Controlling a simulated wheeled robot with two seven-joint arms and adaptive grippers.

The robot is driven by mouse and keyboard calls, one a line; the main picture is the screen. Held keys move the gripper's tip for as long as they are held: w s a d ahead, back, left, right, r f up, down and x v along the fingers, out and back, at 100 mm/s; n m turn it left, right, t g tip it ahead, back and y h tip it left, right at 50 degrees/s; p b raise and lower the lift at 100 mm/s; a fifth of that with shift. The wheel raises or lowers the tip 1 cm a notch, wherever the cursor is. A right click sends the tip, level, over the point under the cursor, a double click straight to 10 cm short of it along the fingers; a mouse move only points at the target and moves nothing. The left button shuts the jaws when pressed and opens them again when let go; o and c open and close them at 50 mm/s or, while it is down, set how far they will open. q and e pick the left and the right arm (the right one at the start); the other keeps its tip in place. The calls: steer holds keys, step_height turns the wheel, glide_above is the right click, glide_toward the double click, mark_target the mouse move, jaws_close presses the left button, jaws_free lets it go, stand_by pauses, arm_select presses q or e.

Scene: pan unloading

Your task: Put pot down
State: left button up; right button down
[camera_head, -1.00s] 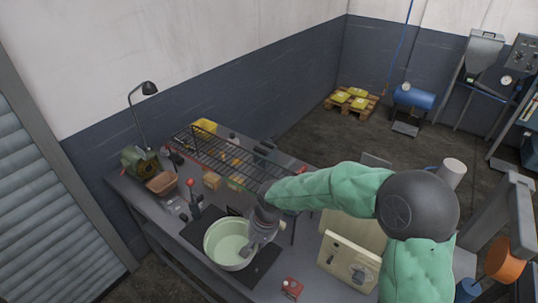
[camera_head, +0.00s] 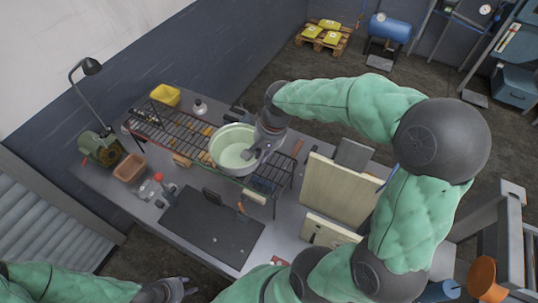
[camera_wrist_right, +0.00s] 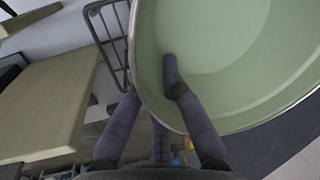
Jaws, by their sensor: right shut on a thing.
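The pot (camera_head: 230,158) is round with a pale green inside. It is upright over the right half of the black wire rack (camera_head: 168,132); I cannot tell whether it touches the rack. My right gripper (camera_head: 254,153) is shut on the pot's right rim. In the right wrist view the pot (camera_wrist_right: 235,60) fills the upper right, and my right gripper (camera_wrist_right: 172,100) has one finger inside the rim and others outside. My left gripper (camera_head: 178,287) is at the bottom left, away from the pot; its finger opening is unclear.
A brown tray (camera_head: 130,168), a green machine (camera_head: 100,148) and a lamp (camera_head: 90,68) stand at the left. Pale boards (camera_head: 335,190) stand to the right of the rack.

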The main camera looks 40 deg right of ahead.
glide_above(268, 163)
steer(key=s, duration=0.1)
steer(key=x, duration=0.3)
steer(key=s+x, duration=0.1)
steer(key=x, duration=0.1)
steer(key=shift+d+f, duration=0.35)
steer(key=shift+d, duration=0.1)
steer(key=shift+w+d+f+p, duration=0.1)
steer(key=shift+d+f+p, duration=0.05)
steer(key=shift+f, duration=0.8)
steer(key=shift+w+d+f+p, duration=0.1)
steer(key=shift+d+f+p, duration=0.05)
steer(key=shift+f, duration=0.8)
steer(key=c, duration=1.8)
jaws_free()
steer(key=shift+f, duration=0.15)
steer(key=o, duration=0.4)
